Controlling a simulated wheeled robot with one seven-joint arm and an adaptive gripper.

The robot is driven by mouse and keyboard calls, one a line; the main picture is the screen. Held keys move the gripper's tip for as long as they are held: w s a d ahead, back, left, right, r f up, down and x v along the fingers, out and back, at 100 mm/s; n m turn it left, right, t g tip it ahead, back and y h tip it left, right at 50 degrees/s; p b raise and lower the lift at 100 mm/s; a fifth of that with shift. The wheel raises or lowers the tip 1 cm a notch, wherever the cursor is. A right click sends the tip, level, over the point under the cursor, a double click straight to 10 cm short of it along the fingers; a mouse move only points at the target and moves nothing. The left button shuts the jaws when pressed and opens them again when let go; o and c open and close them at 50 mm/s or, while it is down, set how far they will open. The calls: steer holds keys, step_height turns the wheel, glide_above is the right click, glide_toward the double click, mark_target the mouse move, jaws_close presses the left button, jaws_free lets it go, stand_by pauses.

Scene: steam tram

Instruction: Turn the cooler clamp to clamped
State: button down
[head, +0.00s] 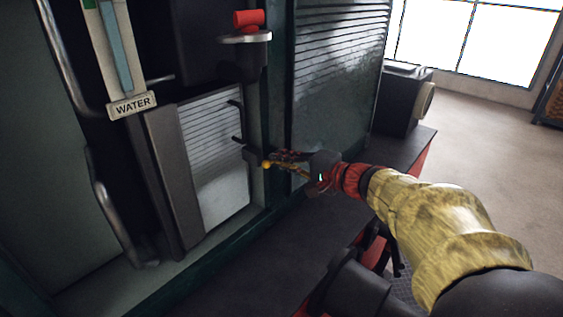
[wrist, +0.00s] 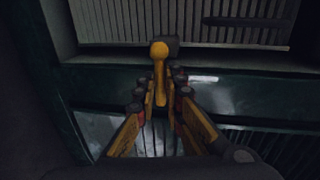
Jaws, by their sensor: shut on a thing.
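The cooler clamp has a yellow lever with a round knob, seen in the wrist view (wrist: 160,52), mounted on a dark block at the edge of the finned cooler. Its knob also shows in the head view (head: 267,164), beside the finned silver panel (head: 215,150). My gripper (wrist: 161,92) is shut on the lever, with a finger on each side of it and the knob standing out beyond the fingertips. In the head view my gripper (head: 285,160) reaches the clamp from the right. The lower part of the lever is partly hidden between the fingers.
A gauge marked WATER (head: 132,104) and curved metal pipes stand to the left. A red knob (head: 249,18) on a round flange is above the clamp. A louvred dark panel (head: 335,80) rises behind my gripper. Open floor (head: 480,130) lies to the right.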

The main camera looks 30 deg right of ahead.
steer(key=shift+a+f, duration=0.1)
steer(key=shift+f, duration=0.15)
steer(key=c, duration=2)
jaws_free()
steer(key=shift+s+r, duration=0.1)
steer(key=shift+o, duration=0.6)
steer(key=shift+r, duration=0.15)
step_height(320, 180, up, 10)
steer(key=shift+f, duration=0.1)
steer(key=shift+c, duration=0.2)
